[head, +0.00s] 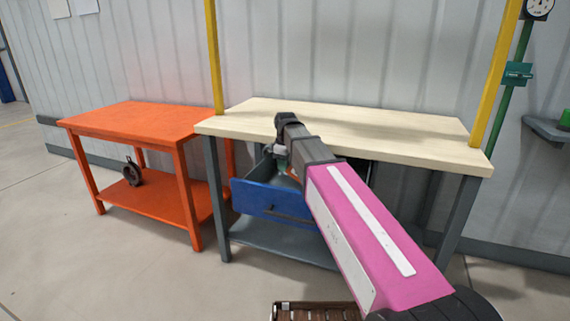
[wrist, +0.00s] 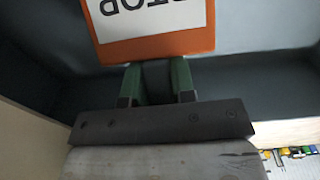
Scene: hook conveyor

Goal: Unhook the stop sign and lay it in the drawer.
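The stop sign (wrist: 155,45) is an orange-edged plate with a white face and dark letters, upside down in the wrist view. It shows over the dark inside of the drawer; whether it lies flat on the bottom I cannot tell. In the head view only a small orange bit (head: 293,173) shows. The blue drawer (head: 270,203) is pulled out under the workbench. My gripper (wrist: 157,75) points down into it, its green fingers apart with a dark gap between them. The fingertips are at the sign's near edge; contact is unclear.
The pale wooden workbench (head: 370,128) stands above and behind the drawer, between yellow posts (head: 214,55). An orange table (head: 140,119) stands to the left with a dark round object (head: 132,173) on its lower shelf. A brown slatted thing (head: 315,311) is at the bottom edge.

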